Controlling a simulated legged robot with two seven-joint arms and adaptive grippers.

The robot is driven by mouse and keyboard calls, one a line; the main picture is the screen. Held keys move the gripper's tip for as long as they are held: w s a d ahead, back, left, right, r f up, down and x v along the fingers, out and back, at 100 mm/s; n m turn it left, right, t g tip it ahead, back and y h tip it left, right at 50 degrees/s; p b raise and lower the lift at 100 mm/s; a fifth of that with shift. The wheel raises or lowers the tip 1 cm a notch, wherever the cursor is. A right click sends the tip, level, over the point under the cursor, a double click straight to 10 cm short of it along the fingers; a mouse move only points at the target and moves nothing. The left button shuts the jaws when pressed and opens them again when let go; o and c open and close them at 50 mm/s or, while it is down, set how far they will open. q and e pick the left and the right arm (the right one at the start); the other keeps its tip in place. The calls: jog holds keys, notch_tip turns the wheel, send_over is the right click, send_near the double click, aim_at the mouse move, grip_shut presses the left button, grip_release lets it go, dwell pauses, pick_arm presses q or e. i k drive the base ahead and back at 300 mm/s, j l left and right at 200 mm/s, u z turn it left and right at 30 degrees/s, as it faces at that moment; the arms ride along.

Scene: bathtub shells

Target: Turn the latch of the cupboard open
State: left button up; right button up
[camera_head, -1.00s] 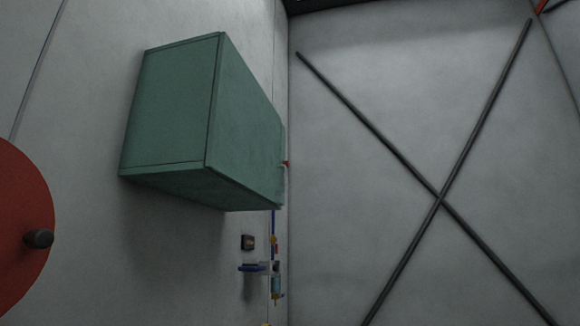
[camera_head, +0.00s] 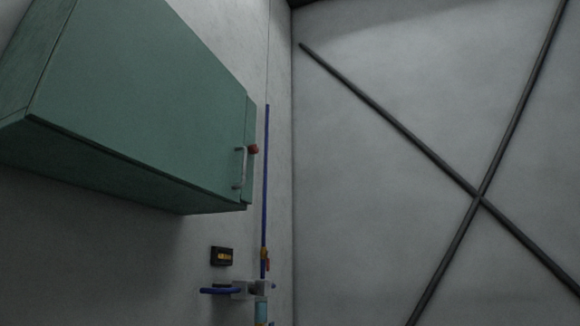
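The green cupboard (camera_head: 150,95) hangs on the wall at the left of the head view and is seen at an angle from below. Its front shows a light metal handle (camera_head: 240,168) near the right edge. A small red knob (camera_head: 253,149), which may be the latch, sits just right of the handle's upper end. Its exact turn position is too small to tell. The cupboard looks closed. Neither of my grippers is in view.
The grey wall at right carries crossed dark bars (camera_head: 480,196). No obstacle shows in front of the cupboard.

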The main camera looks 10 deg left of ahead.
aim_at(253, 150)
jog(key=i+l+u, duration=0.1)
jog(key=i+l, duration=1.55)
